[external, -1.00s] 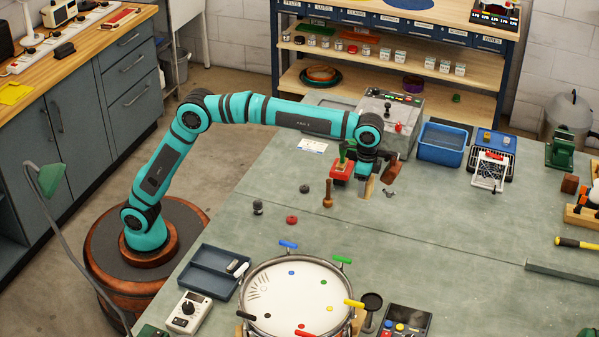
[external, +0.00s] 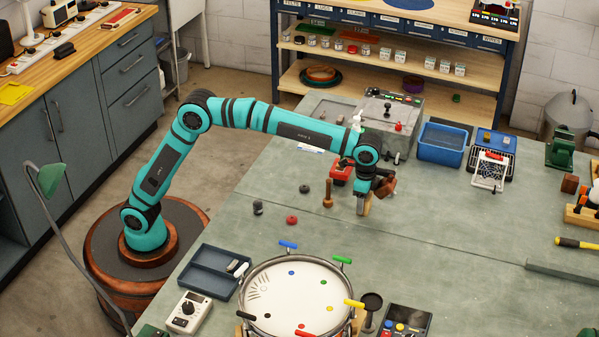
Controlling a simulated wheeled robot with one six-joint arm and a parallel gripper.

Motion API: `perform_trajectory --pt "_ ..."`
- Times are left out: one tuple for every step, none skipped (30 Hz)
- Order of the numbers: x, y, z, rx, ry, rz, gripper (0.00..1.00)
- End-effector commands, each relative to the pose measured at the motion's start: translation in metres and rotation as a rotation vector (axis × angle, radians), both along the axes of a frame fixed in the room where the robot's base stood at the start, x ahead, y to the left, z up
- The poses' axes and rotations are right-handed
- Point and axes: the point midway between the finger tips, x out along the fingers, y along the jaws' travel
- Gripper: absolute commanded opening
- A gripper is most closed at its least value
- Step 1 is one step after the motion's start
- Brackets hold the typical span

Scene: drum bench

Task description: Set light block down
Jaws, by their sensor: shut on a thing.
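My gripper (external: 366,192) points down over the middle of the bench. It is shut on a small light tan block (external: 363,206), held upright below the fingers. The block's lower end is at or just above the bench top (external: 440,220); I cannot tell whether it touches. The upper part of the block is hidden by my gripper. A dark reddish-brown block (external: 386,187) shows just right of my gripper, partly hidden behind it.
A brown wooden peg-like piece (external: 327,195) stands close on the left. The drum (external: 297,298) is in front, the blue bin (external: 444,143) at the back right.

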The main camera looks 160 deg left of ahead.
Motion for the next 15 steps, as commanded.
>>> perform_trajectory --pt "0.0000 0.0000 -0.0011 0.000 0.000 0.000 0.56" --pt "0.0001 0.0001 -0.0008 0.000 0.000 0.000 0.62" --pt "0.0001 0.0001 -0.0008 0.000 0.000 0.000 0.70" --pt "0.0000 0.0000 -0.0008 0.000 0.000 0.000 0.76" --pt "0.0000 0.0000 -0.0008 0.000 0.000 0.000 0.76" --pt "0.0000 0.0000 -0.0008 0.000 0.000 0.000 0.76" --pt "0.0000 0.0000 -0.0008 0.000 0.000 0.000 0.76" --pt "0.0000 0.0000 -0.0007 0.000 0.000 0.000 0.76" --pt "0.0000 0.0000 -0.0007 0.000 0.000 0.000 0.76" --pt "0.0000 0.0000 -0.0007 0.000 0.000 0.000 0.76" --pt "0.0000 0.0000 -0.0007 0.000 0.000 0.000 0.76" --pt "0.0000 0.0000 -0.0005 0.000 0.000 0.000 0.76" --pt "0.0000 0.0000 0.0001 0.000 0.000 0.000 0.76" --pt "0.0000 0.0000 0.0011 0.000 0.000 0.000 0.76" --pt "0.0000 0.0000 0.0031 0.000 0.000 0.000 0.76"
